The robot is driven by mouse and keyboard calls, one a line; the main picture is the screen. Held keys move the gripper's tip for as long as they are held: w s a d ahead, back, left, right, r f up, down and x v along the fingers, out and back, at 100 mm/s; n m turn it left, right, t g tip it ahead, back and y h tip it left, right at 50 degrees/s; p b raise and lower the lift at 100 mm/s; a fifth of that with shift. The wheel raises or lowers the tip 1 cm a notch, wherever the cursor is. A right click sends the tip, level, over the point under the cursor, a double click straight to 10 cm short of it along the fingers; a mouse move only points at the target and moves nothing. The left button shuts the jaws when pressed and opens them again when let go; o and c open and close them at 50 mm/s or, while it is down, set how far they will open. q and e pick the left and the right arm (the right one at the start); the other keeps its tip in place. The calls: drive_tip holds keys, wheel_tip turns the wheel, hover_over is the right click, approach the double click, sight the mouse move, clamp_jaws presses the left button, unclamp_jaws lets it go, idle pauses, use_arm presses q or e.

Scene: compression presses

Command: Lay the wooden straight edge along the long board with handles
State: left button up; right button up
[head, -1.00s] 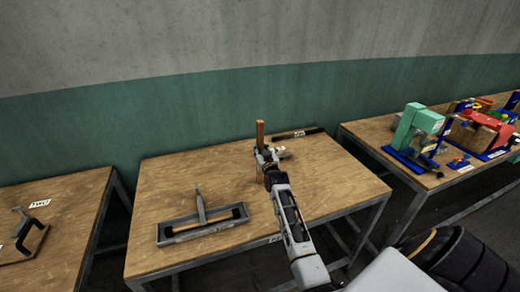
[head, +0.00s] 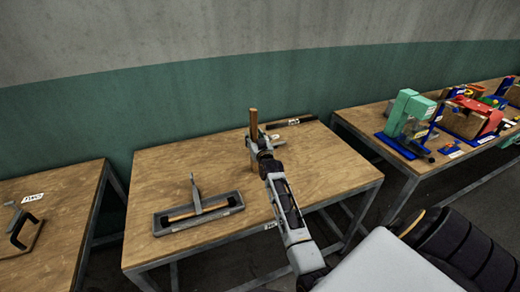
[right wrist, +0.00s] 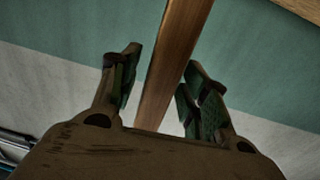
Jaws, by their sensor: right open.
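A wooden stick, which looks like the straight edge (head: 253,124), stands upright on the middle table behind my right gripper (head: 259,143). In the right wrist view the straight edge (right wrist: 174,65) runs between the two spread fingers of my right gripper (right wrist: 168,82). A gap shows at the left finger; the right finger is close, and I cannot tell if it touches. A long grey frame (head: 160,224) with a handle-like bar and a wooden strip lies at the table's front left. I cannot tell if it is the long board with handles. My left gripper is not in view.
A dark flat bar (head: 300,120) lies at the middle table's back edge beside a small label. The middle table (head: 165,175) has clear wood at left and right. Side tables hold a grey clamp (head: 17,222) and a green press (head: 408,115). A wall stands behind.

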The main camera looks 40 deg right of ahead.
drive_tip(key=b+v, duration=0.1)
drive_tip(key=v, duration=1)
drive_tip(key=shift+s, duration=0.25)
drive_tip(key=shift+a, duration=0.1)
drive_tip(key=shift+o, duration=0.4)
